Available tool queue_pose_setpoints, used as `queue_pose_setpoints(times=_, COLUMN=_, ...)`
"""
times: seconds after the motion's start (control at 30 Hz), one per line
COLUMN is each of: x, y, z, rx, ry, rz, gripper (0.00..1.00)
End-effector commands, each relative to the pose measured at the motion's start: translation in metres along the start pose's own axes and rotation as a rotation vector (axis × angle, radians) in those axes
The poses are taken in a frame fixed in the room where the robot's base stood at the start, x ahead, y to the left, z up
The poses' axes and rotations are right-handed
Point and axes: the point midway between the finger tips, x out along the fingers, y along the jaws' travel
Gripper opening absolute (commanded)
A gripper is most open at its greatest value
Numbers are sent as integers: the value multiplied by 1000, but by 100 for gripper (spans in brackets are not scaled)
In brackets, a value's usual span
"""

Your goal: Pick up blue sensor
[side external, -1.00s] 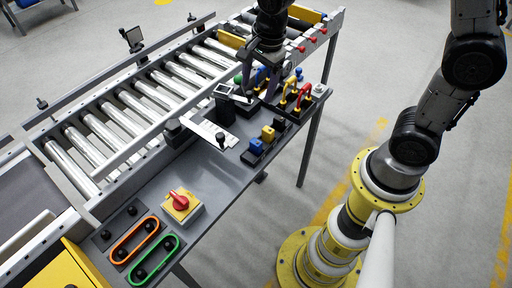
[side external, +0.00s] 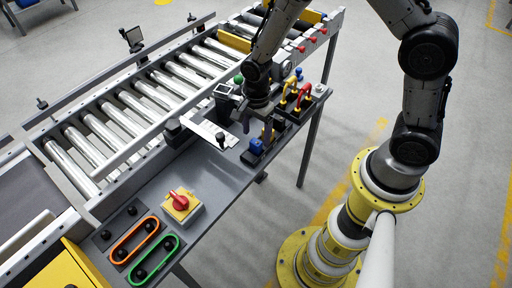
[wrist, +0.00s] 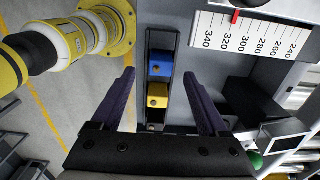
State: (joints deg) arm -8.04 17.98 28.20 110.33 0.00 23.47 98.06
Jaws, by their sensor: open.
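The blue sensor (side external: 256,147) is a small block at the near end of a narrow black tray on the grey bench. It also shows in the wrist view (wrist: 161,63), at the upper part of the tray. The yellow sensor (wrist: 157,96) sits behind it in the same tray; in the side view it is partly covered by my gripper. My gripper (side external: 257,129) is open and empty over the tray, pointing down. In the wrist view its two fingers (wrist: 158,73) stand on either side of the tray, with the blue sensor between and just past the tips.
Red and yellow padlocks (side external: 297,94) stand behind my gripper. A white ruler plate (side external: 210,132) lies to its left, also seen in the wrist view (wrist: 258,37). The bench front-left is partly clear.

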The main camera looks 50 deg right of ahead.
Motion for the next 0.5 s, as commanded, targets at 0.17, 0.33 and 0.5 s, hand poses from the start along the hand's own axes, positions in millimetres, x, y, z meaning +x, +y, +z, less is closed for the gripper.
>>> queue_pose_setpoints(times=0.17, x=24, y=0, z=0, rx=0, ry=1, rz=5, gripper=78)
queue_pose_setpoints(times=0.33, x=45, y=0, z=1, rx=0, ry=0, rz=3, gripper=78)
queue_pose_setpoints(times=0.5, x=50, y=-1, z=1, rx=0, ry=0, rz=0, gripper=78)
